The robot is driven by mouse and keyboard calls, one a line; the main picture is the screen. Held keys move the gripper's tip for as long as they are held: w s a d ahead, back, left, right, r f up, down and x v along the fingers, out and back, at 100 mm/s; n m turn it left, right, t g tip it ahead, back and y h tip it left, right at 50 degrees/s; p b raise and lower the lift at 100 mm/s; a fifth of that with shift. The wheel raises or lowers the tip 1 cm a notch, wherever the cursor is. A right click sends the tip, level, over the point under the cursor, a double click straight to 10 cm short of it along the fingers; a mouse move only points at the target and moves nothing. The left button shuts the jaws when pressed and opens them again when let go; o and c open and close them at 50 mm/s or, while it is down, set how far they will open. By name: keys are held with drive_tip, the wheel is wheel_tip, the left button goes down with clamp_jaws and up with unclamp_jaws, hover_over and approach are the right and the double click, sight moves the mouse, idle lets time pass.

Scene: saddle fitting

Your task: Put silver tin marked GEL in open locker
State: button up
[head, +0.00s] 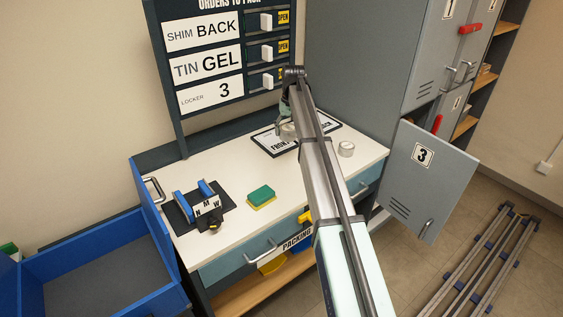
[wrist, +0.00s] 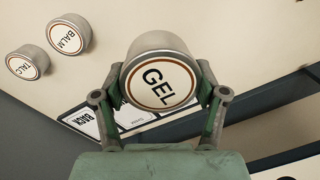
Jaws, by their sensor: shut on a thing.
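The silver tin marked GEL (wrist: 162,78) is between the two fingers of my gripper (wrist: 160,98) in the wrist view, its labelled face towards the camera. The fingers press on its sides. In the head view my gripper (head: 284,120) is over the back of the white worktop, partly hidden by my arm. The open locker is number 3; its grey door (head: 425,185) swings out at the right. The locker's inside is hidden in the head view.
Tins marked BALM (wrist: 68,35) and TALC (wrist: 27,63) stand beside the held tin in the wrist view. The worktop (head: 225,245) bears a green-yellow sponge (head: 261,197) and a dark block stand (head: 183,212). The orders board (head: 205,62) rises behind.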

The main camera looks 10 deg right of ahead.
sight(290, 136)
wheel_tip(290, 136, down, 15)
drive_tip(key=p, duration=0.3)
drive_tip(key=shift+a+f, duration=0.1)
drive_tip(key=shift+f, duration=0.2)
drive_tip(key=o, duration=1.3)
drive_tip(key=shift+r, duration=0.1)
drive_tip(key=shift+o, duration=0.2)
drive_tip(key=r+b, duration=0.1)
drive_tip(key=r, duration=0.3)
drive_tip(key=r+b, duration=0.1)
drive_tip(key=r, duration=0.3)
drive_tip(key=d+r+b, duration=0.1)
drive_tip(key=r, duration=0.3)
drive_tip(key=shift+r, duration=0.1)
